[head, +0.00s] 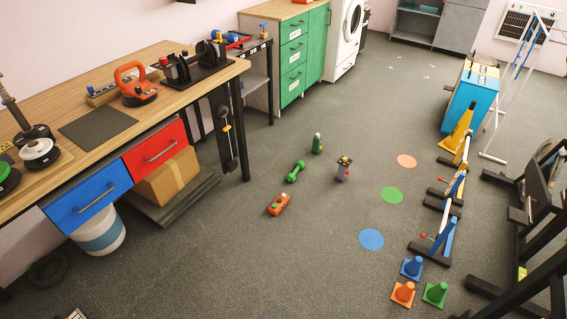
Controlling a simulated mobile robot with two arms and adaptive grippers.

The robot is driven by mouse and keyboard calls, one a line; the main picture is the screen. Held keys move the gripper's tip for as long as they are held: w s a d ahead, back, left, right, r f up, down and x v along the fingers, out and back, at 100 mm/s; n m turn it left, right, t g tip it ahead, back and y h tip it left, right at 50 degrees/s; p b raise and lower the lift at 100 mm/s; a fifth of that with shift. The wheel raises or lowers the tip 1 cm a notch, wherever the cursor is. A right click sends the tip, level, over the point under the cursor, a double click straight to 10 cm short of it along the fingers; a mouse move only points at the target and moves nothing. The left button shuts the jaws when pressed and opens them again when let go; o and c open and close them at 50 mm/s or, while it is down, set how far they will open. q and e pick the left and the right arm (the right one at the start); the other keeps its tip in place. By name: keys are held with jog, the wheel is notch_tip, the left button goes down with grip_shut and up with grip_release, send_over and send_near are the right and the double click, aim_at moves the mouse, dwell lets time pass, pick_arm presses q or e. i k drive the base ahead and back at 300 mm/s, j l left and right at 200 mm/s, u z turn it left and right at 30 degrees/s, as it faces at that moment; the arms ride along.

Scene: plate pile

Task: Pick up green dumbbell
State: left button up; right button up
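The green dumbbell (295,171) lies on the dark grey floor near the middle of the head view, tilted slightly across the picture. Nothing touches it. A green bottle-like object (317,143) stands just behind it to the right. An orange object (279,204) lies in front of it to the left. A grey canister-like object (343,169) stands to its right. Neither of my grippers shows in this view.
A wooden workbench (166,52) with tools and blue and red drawers stands at left. Coloured floor discs (371,239), small cones (404,293) and low hurdles (433,249) lie at right. The floor in front of the dumbbell is mostly clear.

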aim_at(291, 177)
jog(key=i+z, duration=0.1)
jog(key=i, duration=0.7)
jog(key=i+l+u, duration=0.15)
jog(key=u, duration=0.25)
jog(key=i+l+u, duration=0.2)
jog(key=u, duration=0.2)
